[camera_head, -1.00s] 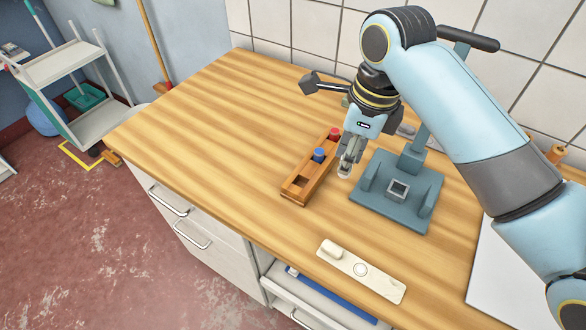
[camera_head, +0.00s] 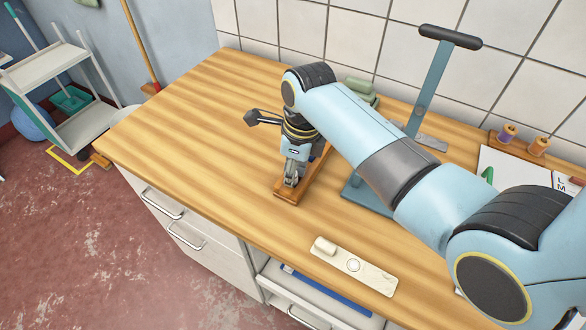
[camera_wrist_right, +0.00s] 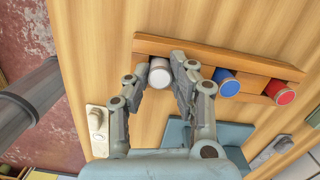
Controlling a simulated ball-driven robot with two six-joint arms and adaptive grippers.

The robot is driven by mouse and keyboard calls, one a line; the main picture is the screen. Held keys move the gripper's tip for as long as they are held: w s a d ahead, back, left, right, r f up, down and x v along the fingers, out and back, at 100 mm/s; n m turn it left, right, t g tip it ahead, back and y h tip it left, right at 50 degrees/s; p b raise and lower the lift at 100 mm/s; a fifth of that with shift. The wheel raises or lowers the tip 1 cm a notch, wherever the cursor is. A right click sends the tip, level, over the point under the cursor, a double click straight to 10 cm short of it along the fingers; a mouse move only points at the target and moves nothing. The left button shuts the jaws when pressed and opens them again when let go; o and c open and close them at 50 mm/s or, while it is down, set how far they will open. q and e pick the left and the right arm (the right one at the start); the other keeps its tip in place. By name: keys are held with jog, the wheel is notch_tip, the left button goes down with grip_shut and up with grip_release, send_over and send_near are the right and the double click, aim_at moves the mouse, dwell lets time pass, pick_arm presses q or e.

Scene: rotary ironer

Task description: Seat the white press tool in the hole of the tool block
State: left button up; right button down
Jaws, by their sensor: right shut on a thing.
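The tool block (camera_head: 289,198) is a long orange-brown wooden bar on the table, largely hidden by my right arm in the head view. In the right wrist view, the block (camera_wrist_right: 170,45) carries a blue-capped tool (camera_wrist_right: 228,87) and a red-capped tool (camera_wrist_right: 283,93). My right gripper (camera_head: 292,181) is over the block's near end. In the right wrist view, my right gripper (camera_wrist_right: 168,78) is shut on the white press tool (camera_wrist_right: 160,72), beside the blue one. Its lower end and the hole are hidden, so I cannot tell how deep it sits. My left gripper is out of view.
A blue-grey press (camera_head: 362,195) stands right of the block, partly behind my arm. A cream plate (camera_head: 352,265) with a knob lies near the front edge. Spools (camera_head: 507,133) stand at the back right. The table's left side (camera_head: 200,120) is clear.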

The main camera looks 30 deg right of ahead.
jog(key=c, duration=1.1)
grip_release()
jog(key=shift+f, duration=0.15)
jog(key=shift+c, duration=0.2)
notch_tip(320, 180, up, 12)
jog(key=s+d+b, duration=0.1)
